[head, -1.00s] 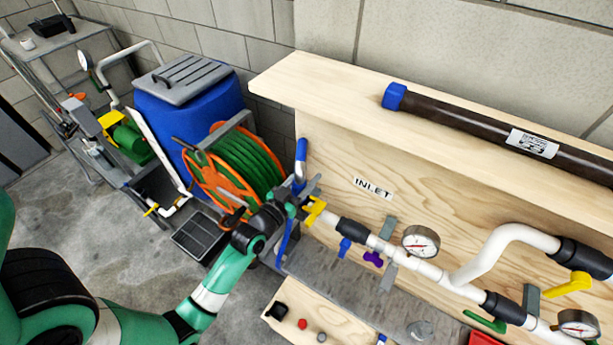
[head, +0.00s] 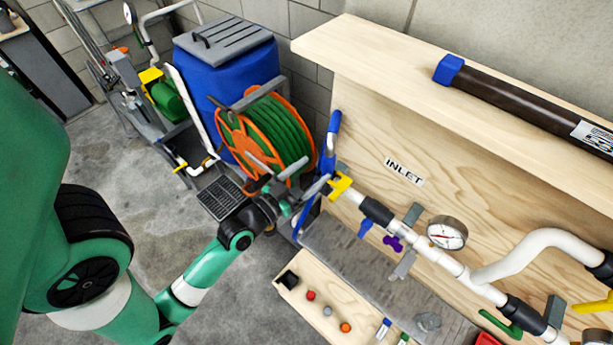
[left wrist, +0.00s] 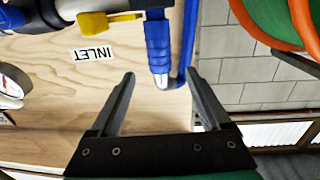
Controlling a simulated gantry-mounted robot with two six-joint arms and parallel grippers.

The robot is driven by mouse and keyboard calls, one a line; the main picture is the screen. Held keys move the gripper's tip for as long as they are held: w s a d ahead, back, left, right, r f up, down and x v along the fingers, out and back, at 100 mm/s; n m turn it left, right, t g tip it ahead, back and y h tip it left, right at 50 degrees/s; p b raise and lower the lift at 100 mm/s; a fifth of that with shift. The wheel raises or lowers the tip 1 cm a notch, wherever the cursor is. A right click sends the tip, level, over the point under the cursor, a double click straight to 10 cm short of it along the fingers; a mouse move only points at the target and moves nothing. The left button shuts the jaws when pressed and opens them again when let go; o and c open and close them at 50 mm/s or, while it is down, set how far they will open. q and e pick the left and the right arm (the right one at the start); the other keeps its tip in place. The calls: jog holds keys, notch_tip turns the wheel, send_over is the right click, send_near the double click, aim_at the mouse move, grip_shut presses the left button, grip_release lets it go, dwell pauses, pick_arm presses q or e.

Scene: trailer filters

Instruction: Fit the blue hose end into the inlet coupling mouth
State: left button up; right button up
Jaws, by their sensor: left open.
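The blue hose (head: 333,124) stands up at the left end of the white pipe, left of the INLET label. In the left wrist view its ribbed blue part (left wrist: 158,45) ends in a pale tip, with a thinner blue length beside it. My left gripper (head: 318,188) is near the pipe's left end. In the left wrist view its two open fingers (left wrist: 160,88) are on either side of the pale tip, with no contact visible. The inlet end of the pipe (head: 352,194) has a yellow valve handle. The coupling mouth is not clearly visible. My right gripper is out of view.
A green hose reel (head: 270,135) and blue barrel (head: 228,85) stand left of the wooden panel. A shelf (head: 390,70) with a dark filter tube (head: 520,98) overhangs. A gauge (head: 446,233) stands on the pipe. Small parts lie on a low wooden board (head: 300,268).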

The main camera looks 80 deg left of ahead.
pick_arm(q)
jog(key=shift+v, duration=0.8)
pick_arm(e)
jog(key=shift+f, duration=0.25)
